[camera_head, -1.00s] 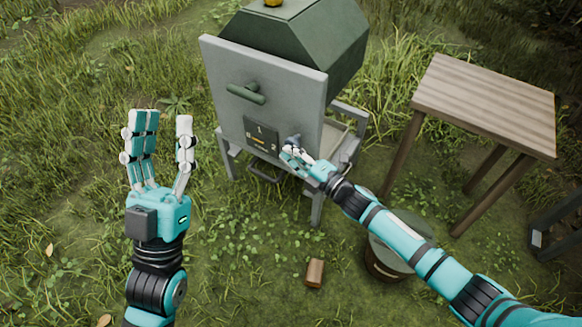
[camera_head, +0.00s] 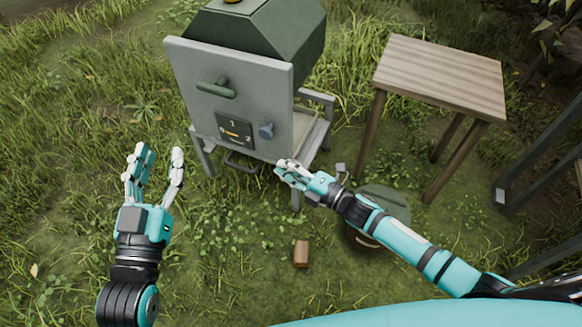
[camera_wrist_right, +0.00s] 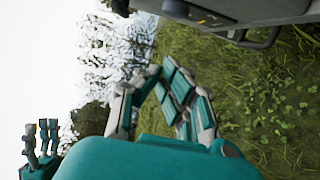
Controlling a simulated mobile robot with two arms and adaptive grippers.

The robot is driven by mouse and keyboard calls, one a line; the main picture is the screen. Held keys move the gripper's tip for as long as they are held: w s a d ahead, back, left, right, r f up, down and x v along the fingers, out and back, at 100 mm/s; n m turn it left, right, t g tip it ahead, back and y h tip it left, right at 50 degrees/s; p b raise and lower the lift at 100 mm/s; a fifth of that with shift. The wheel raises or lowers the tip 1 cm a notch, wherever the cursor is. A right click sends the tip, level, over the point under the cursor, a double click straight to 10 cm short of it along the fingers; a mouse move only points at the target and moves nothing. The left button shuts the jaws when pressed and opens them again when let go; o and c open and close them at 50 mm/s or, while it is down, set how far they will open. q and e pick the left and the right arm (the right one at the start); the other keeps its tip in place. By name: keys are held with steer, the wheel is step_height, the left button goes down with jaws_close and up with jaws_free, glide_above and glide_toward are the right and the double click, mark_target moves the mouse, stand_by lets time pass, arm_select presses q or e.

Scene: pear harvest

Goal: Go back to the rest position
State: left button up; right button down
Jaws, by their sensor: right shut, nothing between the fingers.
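My left gripper (camera_head: 155,163) is open and empty, fingers pointing up, over the grass left of the grey-green machine (camera_head: 228,106). My right gripper (camera_head: 281,170) is shut and empty, just below and apart from the machine's blue knob (camera_head: 266,131). In the right wrist view the right gripper's fingers (camera_wrist_right: 157,75) come together at their tips with nothing between them. My left gripper also shows at the lower left of that view (camera_wrist_right: 43,130).
A wooden table (camera_head: 445,77) stands at the right. A round barrel-like object (camera_head: 385,200) is partly hidden behind my right arm. A small brown block (camera_head: 301,254) lies on the grass. A dark metal frame (camera_head: 540,155) stands at the far right. Grass at the left is clear.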

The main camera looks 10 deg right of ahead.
arm_select(q)
steer(key=shift+w+a+f+g, duration=0.1)
steer(key=shift+f+g, duration=0.4)
steer(key=shift+f, duration=0.25)
arm_select(e)
steer(key=shift+s+d, duration=0.5)
steer(key=shift+s, duration=0.05)
